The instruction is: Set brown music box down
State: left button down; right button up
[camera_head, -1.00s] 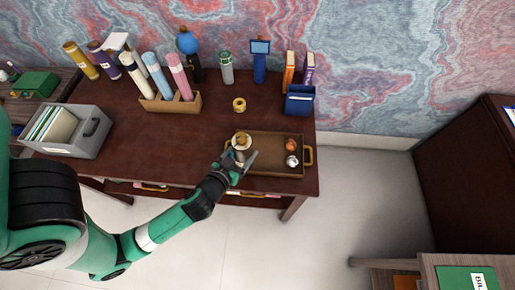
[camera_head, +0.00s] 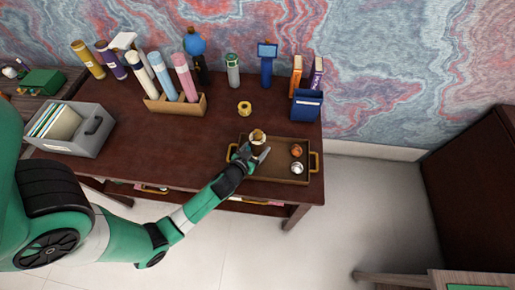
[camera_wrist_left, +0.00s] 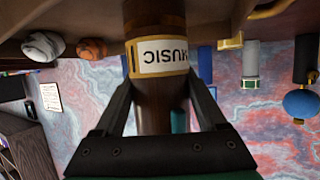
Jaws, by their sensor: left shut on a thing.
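The brown music box (camera_wrist_left: 158,62) is a cylinder with a pale label reading "MUSIC", upside down in the left wrist view. My left gripper (camera_wrist_left: 165,100) is shut on it, with one finger on each side. In the head view the music box (camera_head: 258,136) shows its round top at the left part of the brown tray (camera_head: 277,174), and my left gripper (camera_head: 251,153) is just in front of it. I cannot tell whether its base touches the tray. My right gripper is not in view.
An orange-brown item (camera_head: 296,150) and a silvery-white item (camera_head: 297,168) are at the tray's right side. A yellow roll (camera_head: 244,108) stands behind the tray. A blue holder (camera_head: 306,105) is at the back right. The middle desk is clear.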

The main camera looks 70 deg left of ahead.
pick_arm(q)
jog(key=shift+r, duration=0.15)
grip_release()
jog(key=v, duration=1.2)
